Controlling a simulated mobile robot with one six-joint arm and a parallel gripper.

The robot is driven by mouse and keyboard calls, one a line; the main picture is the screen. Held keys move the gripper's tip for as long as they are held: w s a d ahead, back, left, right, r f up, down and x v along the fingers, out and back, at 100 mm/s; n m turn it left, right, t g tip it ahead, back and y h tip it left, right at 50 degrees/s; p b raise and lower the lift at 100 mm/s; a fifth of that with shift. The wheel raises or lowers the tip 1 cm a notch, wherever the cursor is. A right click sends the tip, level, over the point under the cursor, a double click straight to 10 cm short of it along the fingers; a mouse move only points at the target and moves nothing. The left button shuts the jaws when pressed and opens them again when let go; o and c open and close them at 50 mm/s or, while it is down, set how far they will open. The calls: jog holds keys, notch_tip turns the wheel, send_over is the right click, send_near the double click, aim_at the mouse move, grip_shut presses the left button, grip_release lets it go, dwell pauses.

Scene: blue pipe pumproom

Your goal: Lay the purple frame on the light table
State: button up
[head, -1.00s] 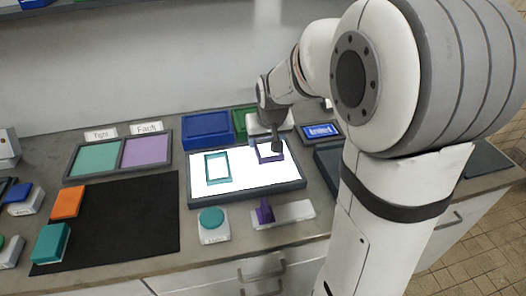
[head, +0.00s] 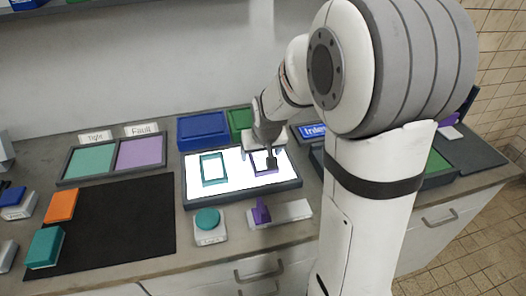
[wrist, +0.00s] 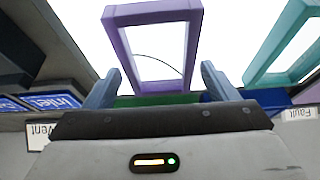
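The purple frame (head: 252,163) lies on the right part of the lit light table (head: 234,187), beside a teal frame (head: 204,170). My gripper (head: 271,163) is right at the purple frame and covers part of it in the head view. In the wrist view, the purple frame (wrist: 193,40) shows whole against the white surface. My two fingers (wrist: 160,85) stand apart on either side of its near bar, with gaps to both sides. The gripper is open. The teal frame (wrist: 283,40) is at the right there.
A teal button box (head: 208,220) and a purple lever (head: 260,211) stand in front of the light table. Blue (head: 203,130) and green (head: 238,120) bins stand behind it. A black mat (head: 125,225) with orange and teal blocks lies at the left.

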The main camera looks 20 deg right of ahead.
jog(key=shift+o, duration=0.4)
jog(key=shift+r, duration=0.4)
jog(key=v, duration=1.1)
jog(key=s+f+g, duration=0.2)
jog(key=s, duration=1.5)
jog(key=shift+s+f+p, duration=0.35)
jog(key=shift+f+p, duration=0.05)
jog(key=shift+a, duration=0.1)
jog(key=shift+w+p+v, duration=0.25)
jog(key=shift+p+v, duration=0.75)
jog(key=shift+v, duration=0.05)
